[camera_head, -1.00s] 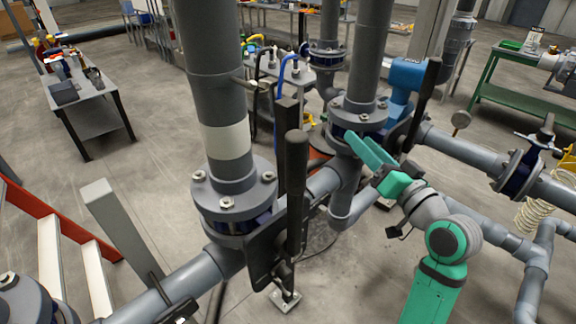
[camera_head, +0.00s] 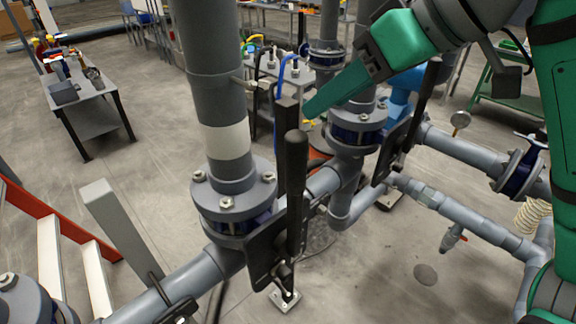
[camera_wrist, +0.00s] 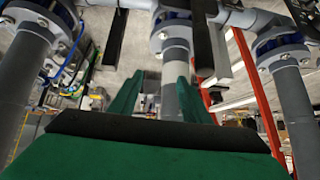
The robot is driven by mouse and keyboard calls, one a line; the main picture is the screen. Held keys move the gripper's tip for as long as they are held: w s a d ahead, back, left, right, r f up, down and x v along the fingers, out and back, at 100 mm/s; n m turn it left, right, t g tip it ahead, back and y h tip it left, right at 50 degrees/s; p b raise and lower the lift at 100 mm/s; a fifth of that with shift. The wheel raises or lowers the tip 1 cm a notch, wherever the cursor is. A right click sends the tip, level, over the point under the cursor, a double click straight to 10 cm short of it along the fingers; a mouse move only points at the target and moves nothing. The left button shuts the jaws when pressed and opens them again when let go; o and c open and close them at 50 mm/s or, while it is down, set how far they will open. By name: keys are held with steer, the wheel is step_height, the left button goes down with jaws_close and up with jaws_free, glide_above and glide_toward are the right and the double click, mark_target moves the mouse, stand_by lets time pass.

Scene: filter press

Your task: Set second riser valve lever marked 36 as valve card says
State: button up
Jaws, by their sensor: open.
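A grey riser (camera_head: 215,90) with a white band stands left of centre in the head view. A black lever (camera_head: 293,190) stands near upright at its flange. A second black lever (camera_head: 421,105) leans slightly right beside a farther riser (camera_head: 357,165). I cannot read a 36 on either lever, and no valve card shows legibly. My teal gripper (camera_head: 318,103) reaches in from the upper right, its visible fingertip above and right of the near lever's top, apart in the picture. In the wrist view its open fingers (camera_wrist: 160,78) hold nothing; a dark lever (camera_wrist: 203,38) shows beyond.
A small table (camera_head: 95,110) is farther back. Bare floor lies between the pipes.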

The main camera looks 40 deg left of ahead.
mark_target(287, 169)
steer(key=s+h, duration=0.1)
steer(key=s, duration=0.1)
steer(key=s+d+n+h, duration=0.1)
steer(key=s, duration=0.1)
steer(key=s+h, duration=0.1)
steer(key=s, duration=0.1)
steer(key=shift+s+d+r+n+h, duration=0.25)
steer(key=shift+d+n+h, duration=0.05)
steer(key=shift+h, duration=0.1)
steer(key=shift+s+d+f, duration=0.1)
steer(key=shift+s+f, duration=0.1)
steer(key=x, duration=1)
steer(key=shift+s+f, duration=0.2)
steer(key=shift+f, duration=0.15)
steer(key=shift+w, duration=0.1)
steer(key=c, duration=0.8)
jaws_close()
